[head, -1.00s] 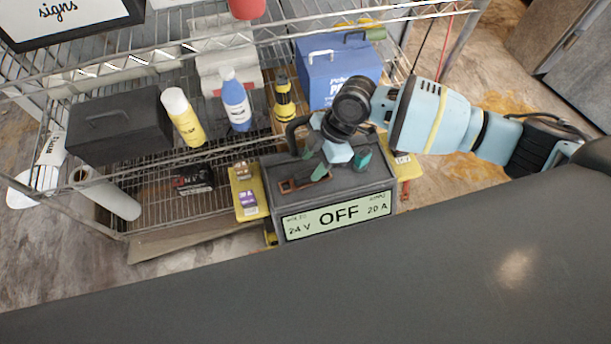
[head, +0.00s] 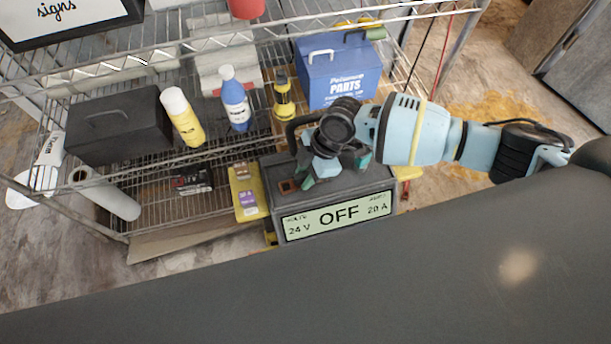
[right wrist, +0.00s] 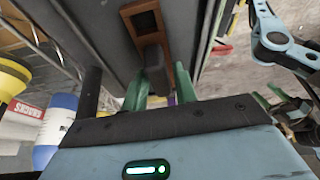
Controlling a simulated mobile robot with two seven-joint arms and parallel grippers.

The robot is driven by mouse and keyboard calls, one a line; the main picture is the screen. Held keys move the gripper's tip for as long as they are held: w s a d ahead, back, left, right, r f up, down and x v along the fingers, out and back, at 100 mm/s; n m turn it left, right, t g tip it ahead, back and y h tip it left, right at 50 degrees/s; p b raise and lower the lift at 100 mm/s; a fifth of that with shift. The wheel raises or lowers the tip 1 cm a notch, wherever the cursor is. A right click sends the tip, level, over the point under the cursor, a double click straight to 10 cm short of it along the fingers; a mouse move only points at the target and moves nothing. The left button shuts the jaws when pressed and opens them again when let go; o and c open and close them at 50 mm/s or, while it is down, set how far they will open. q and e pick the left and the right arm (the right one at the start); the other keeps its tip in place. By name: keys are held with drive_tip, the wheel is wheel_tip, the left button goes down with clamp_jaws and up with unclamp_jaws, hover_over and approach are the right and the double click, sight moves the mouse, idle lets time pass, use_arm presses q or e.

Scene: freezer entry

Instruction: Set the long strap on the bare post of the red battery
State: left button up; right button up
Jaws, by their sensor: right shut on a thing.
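My right gripper (head: 312,178) is over the grey box (head: 345,190) that reads OFF, 24 V, 20 A. In the right wrist view its two green fingers (right wrist: 160,92) are shut on a dark grey block. A brown strap (right wrist: 148,25) with a square opening runs on from that block. Its brown end (head: 288,187) shows on or just above the top of the box; contact is unclear. The gripper hides much of the box top. I cannot make out the red battery or its bare post for sure.
A yellow ledge (head: 250,212) with small brown and purple blocks sits left of the box. Behind stands a wire shelf with a blue parts box (head: 338,75), several bottles and a black case (head: 118,125). A black and red item (head: 192,181) lies on the lower shelf.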

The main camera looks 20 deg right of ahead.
sight(300, 175)
drive_tip(key=shift+r, duration=0.1)
drive_tip(key=shift+r, duration=0.45)
wheel_tip(300, 175, up, 2)
drive_tip(key=shift+r, duration=0.2)
use_arm(q)
drive_tip(key=shift+r+p, duration=0.75)
drive_tip(key=shift+p, duration=0.1)
use_arm(e)
drive_tip(key=s, duration=0.5)
drive_tip(key=s+r, duration=0.1)
drive_tip(key=s, duration=1)
drive_tip(key=shift+a+r, duration=0.15)
drive_tip(key=shift+r, duration=0.15)
use_arm(q)
drive_tip(key=shift+w+r, duration=0.1)
use_arm(e)
drive_tip(key=shift+r, duration=0.1)
use_arm(q)
drive_tip(key=shift+w+r+t+p, duration=0.15)
drive_tip(key=shift+w+r+p, duration=0.3)
drive_tip(key=shift+r+p, duration=0.2)
drive_tip(key=shift+w+r+t+p, duration=0.15)
drive_tip(key=shift+w+r+p, duration=0.25)
drive_tip(key=shift+r+p, duration=0.25)
use_arm(e)
drive_tip(key=shift+r, duration=1.1)
